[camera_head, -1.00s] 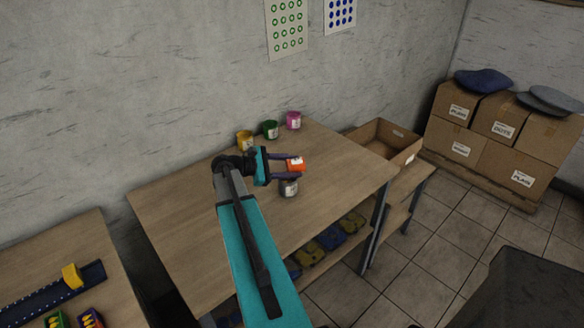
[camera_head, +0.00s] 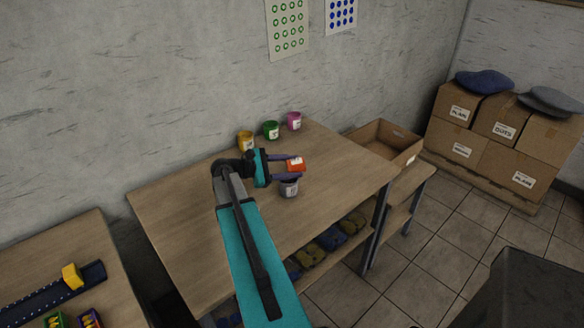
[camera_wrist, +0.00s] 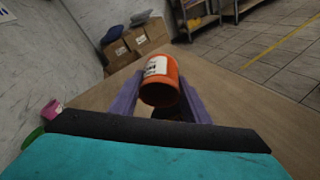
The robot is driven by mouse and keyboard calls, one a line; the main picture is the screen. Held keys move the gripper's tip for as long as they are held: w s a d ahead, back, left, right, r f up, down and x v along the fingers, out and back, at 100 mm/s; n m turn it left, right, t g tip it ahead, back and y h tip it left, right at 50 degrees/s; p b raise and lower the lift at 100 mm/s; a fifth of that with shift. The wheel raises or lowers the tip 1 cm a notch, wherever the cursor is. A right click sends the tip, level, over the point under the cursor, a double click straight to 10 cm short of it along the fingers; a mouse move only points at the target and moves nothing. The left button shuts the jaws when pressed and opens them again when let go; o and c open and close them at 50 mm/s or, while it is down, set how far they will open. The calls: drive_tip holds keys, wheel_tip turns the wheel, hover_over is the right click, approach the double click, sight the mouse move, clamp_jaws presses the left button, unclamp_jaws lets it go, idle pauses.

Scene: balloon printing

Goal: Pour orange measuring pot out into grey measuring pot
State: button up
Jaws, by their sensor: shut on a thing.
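The orange measuring pot (camera_head: 295,165) has a white label and is held between the fingers of my gripper (camera_head: 287,167). In the wrist view the orange pot (camera_wrist: 160,84) is tilted, with its open mouth turned toward the camera and downward, and my purple fingers (camera_wrist: 158,97) are shut on its sides. The grey measuring pot (camera_head: 289,188) stands on the table just below the orange pot. Its rim is partly hidden by my gripper. In the wrist view a dark shape lies under the orange pot's mouth. I cannot see any contents flowing.
A yellow pot (camera_head: 245,140), a green pot (camera_head: 271,130) and a pink pot (camera_head: 294,121) stand along the back of the wooden table (camera_head: 200,215). An open cardboard box (camera_head: 385,140) is at the right. The table's front is clear.

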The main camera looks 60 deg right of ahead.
drive_tip(key=shift+w+a+r+n+g+h+b, duration=0.1)
drive_tip(key=shift+w+a+n+g+h+b, duration=0.1)
drive_tip(key=shift+g+h+b, duration=0.3)
drive_tip(key=shift+w+a+n+g+h+b, duration=0.1)
drive_tip(key=shift+w+a+g+h+b, duration=0.1)
drive_tip(key=shift+g+h+b, duration=0.3)
idle(2.9)
drive_tip(key=shift+d+p, duration=0.1)
drive_tip(key=shift+p, duration=0.2)
idle(2.0)
drive_tip(key=shift+s+r+t+p, duration=0.2)
drive_tip(key=shift+t+p, duration=0.1)
drive_tip(key=shift+p, duration=0.15)
drive_tip(key=shift+s+d+t+y+p, duration=0.2)
drive_tip(key=shift+t+y+p, duration=0.2)
drive_tip(key=shift+y+p, duration=0.15)
drive_tip(key=shift+f+y, duration=0.25)
drive_tip(key=shift+y, duration=0.1)
drive_tip(key=shift+w, duration=0.1)
drive_tip(key=shift+r+t+p, duration=0.1)
drive_tip(key=shift+t+p, duration=0.2)
